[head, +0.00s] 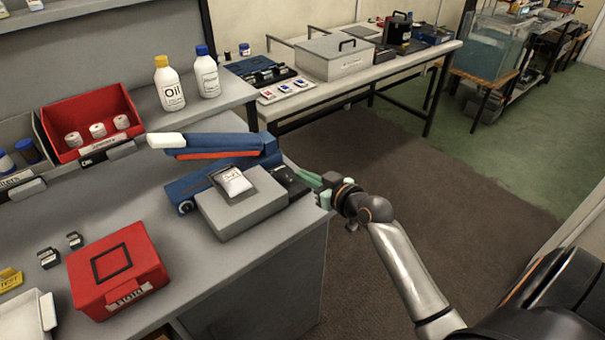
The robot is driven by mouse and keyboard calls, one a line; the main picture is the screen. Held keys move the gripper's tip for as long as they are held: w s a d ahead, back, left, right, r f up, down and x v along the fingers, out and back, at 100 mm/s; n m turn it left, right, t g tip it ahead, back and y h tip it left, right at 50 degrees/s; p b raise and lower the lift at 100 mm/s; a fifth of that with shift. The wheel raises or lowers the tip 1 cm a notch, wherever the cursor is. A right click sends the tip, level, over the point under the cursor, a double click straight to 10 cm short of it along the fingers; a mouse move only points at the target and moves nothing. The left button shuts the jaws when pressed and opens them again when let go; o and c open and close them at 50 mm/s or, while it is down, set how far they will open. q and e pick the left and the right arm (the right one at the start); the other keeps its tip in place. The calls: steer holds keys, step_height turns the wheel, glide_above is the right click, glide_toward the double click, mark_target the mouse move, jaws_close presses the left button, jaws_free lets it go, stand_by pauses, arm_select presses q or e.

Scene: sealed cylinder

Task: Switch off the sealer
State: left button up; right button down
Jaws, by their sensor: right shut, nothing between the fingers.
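The sealer (215,145) is a blue machine on the near grey workbench, with a white-tipped arm raised over its base. A small pouch with a white label (234,181) lies on a grey block (245,211) at the sealer's front. A dark part (290,183) sits at the sealer's right end. My right gripper (309,181) has green fingers and is at that right end, close to the dark part; I cannot tell whether it touches. It is shut and holds nothing. The sealer's switch cannot be made out. My left gripper is not in view.
A red box labelled HOLD (118,272) stands at the bench front. A red bin (95,120) with white-capped items and two bottles (169,85) stand behind. The bench edge lies just below my right gripper. Open floor (400,160) lies to the right.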

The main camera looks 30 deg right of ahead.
steer(key=s, duration=0.7)
steer(key=shift+s+d+r+b, duration=0.2)
steer(key=shift+s+d+b, duration=0.05)
steer(key=shift+s+b, duration=0.1)
steer(key=shift+w, duration=0.1)
steer(key=s+a+f+g, duration=0.3)
steer(key=s+a+f, duration=0.5)
steer(key=f, duration=0.3)
steer(key=s+a+f+n+g+y, duration=0.1)
steer(key=s+a+f+g, duration=0.1)
steer(key=s+a+f, duration=0.6)
step_height(320, 180, down, 4)
steer(key=shift+s+a+r+g+p, duration=0.2)
steer(key=shift+a+r+g+p, duration=0.15)
steer(key=shift+a, duration=0.4)
steer(key=shift+f, duration=0.1)
